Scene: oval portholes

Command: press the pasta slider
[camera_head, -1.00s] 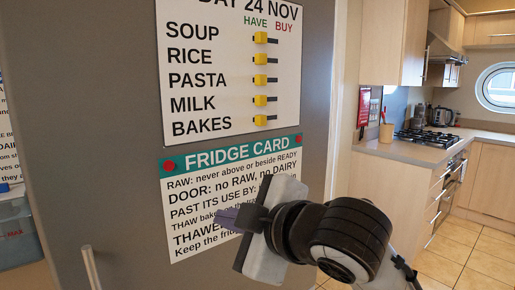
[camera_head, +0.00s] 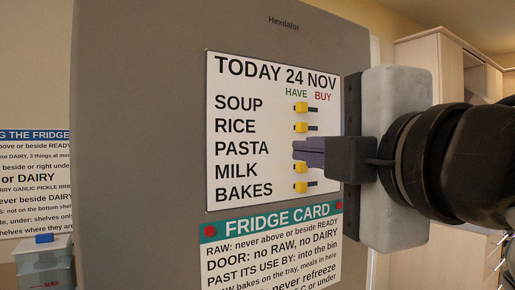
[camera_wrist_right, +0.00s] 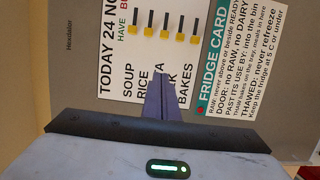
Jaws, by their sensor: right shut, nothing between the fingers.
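The white list (camera_head: 230,82) is on the grey fridge door, with rows for soup, rice, pasta, milk and bakes. Each slider has a yellow knob on a short dark slot. The pasta slider (camera_wrist_right: 164,32) is the middle knob in the wrist view; in the head view my fingers hide it. My right gripper (camera_head: 308,152) is shut and empty, its purple fingertips in front of the pasta row. Its fingers (camera_wrist_right: 159,90) point at the list in the wrist view, covering part of the word PASTA. My left gripper is out of view.
The soup knob (camera_head: 301,107), rice knob (camera_head: 301,127), milk knob (camera_head: 301,169) and bakes knob (camera_head: 301,188) sit at the left ends of their slots, close around my fingers. The fridge card (camera_head: 270,245) hangs below. A lidded tub (camera_head: 45,265) stands at lower left.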

